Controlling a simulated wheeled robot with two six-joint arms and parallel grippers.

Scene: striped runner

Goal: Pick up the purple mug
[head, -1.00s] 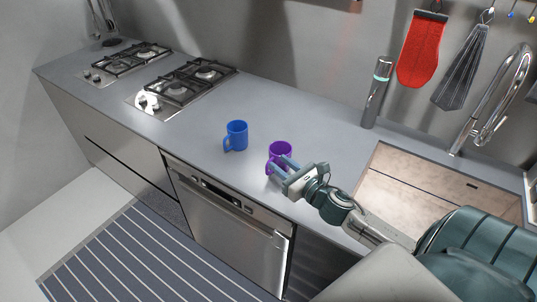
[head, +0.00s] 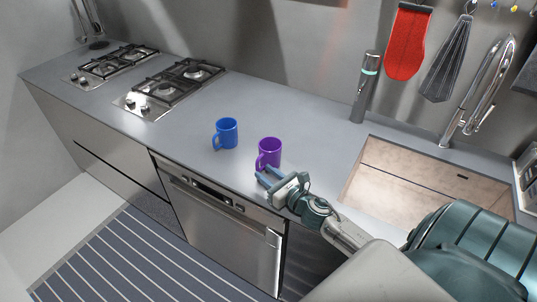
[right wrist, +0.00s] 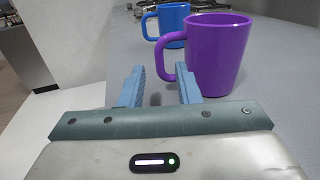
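The purple mug (head: 270,151) stands upright on the grey counter near its front edge, with its handle toward the front left. It also shows in the right wrist view (right wrist: 218,55), just beyond my fingers and to the right, its handle ahead of the right finger. My right gripper (head: 265,176) is open and empty, in front of the mug at the counter's edge. In the right wrist view (right wrist: 160,88) the two blue fingers are apart with nothing between them. My left gripper is not in view.
A blue mug (head: 227,133) stands left of the purple one. The sink (head: 400,185) lies to the right, with a tall dark cylinder (head: 365,88) behind its left corner. Two gas hobs (head: 172,88) are at the far left. The counter behind the mugs is clear.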

